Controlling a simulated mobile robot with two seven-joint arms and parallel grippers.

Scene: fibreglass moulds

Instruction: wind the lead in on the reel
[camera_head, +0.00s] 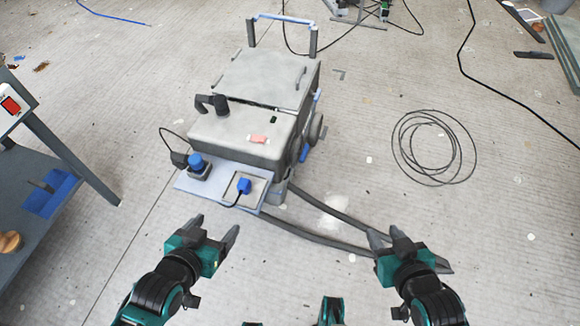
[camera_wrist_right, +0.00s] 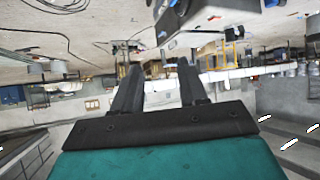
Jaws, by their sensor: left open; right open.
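I cannot pick out a reel for certain. A grey wheeled machine (camera_head: 250,95) stands ahead of me, with a pale shelf (camera_head: 218,189) at its near end. On the shelf are a black fitting with a blue knob (camera_head: 197,163) and a blue plug (camera_head: 244,185) with a short black lead. A thin black lead (camera_head: 168,132) loops beside the machine. A loose coil of black lead (camera_head: 434,180) lies flat on the floor to the right. My left gripper (camera_head: 215,228) is open and empty, nearer than the shelf. My right gripper (camera_head: 384,234) is open; its spread fingers show empty in the wrist view (camera_wrist_right: 156,72).
A workbench (camera_head: 40,215) stands at the left. A black cable (camera_head: 500,93) crosses the floor at upper right. Floor around the coil is largely clear.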

